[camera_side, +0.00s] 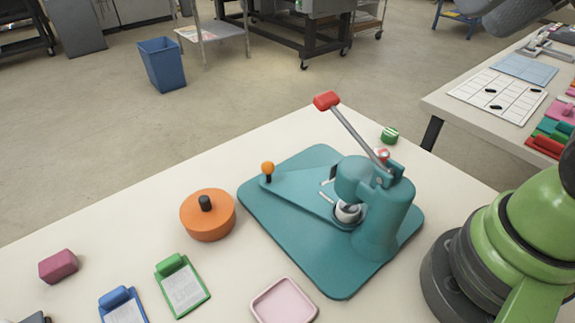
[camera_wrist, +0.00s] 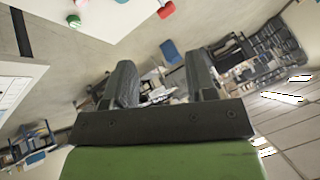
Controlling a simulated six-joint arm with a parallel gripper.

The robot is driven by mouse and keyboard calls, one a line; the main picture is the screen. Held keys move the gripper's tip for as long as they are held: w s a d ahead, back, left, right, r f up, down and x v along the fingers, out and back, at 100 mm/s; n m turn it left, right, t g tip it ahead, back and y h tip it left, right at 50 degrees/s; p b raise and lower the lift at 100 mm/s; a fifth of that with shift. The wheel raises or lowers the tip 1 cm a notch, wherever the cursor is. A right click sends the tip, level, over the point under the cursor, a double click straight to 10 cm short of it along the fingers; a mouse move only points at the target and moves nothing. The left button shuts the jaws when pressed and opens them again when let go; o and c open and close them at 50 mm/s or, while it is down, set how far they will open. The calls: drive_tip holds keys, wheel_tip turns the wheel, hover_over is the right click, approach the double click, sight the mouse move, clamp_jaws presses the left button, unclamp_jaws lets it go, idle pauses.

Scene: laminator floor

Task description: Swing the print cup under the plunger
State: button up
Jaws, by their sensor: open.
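The teal press stands on a teal base plate (camera_side: 330,278) on the table in the side view. Its lever, with a red grip (camera_side: 326,100), is raised and leans up to the left. A silver rounded part (camera_side: 347,212) sits low under the press head; I cannot tell whether it is the plunger or the print cup. A flat teal arm (camera_side: 300,197) lies across the base, with an orange knob (camera_side: 268,168) near its left end. My gripper (camera_wrist: 163,75) is open and empty in the wrist view, away from the press and facing the room.
An orange round piece with a black knob (camera_side: 208,222) stands left of the base. A green clipboard (camera_side: 184,287), a pink tray (camera_side: 284,303), a maroon block (camera_side: 58,266) and a green striped tin (camera_side: 389,135) lie around it. A second table (camera_side: 470,118) stands at right.

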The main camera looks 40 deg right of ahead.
drive_tip(key=w+a+r+g, duration=0.25)
drive_tip(key=w+r, duration=0.35)
drive_tip(key=w, duration=0.5)
drive_tip(key=w+a+f+g+y, duration=0.1)
drive_tip(key=w+a+f+g, duration=0.15)
drive_tip(key=w, duration=0.35)
drive_tip(key=w+a+f+g+y, duration=0.1)
drive_tip(key=w+a+f, duration=0.15)
drive_tip(key=w, duration=0.35)
drive_tip(key=f, duration=3)
drive_tip(key=shift+w+a+f, duration=0.2)
drive_tip(key=shift+a+f, duration=0.1)
drive_tip(key=shift+a, duration=0.05)
drive_tip(key=shift+a+f, duration=0.15)
drive_tip(key=shift+f, duration=0.2)
drive_tip(key=shift+c, duration=0.5)
clamp_jaws()
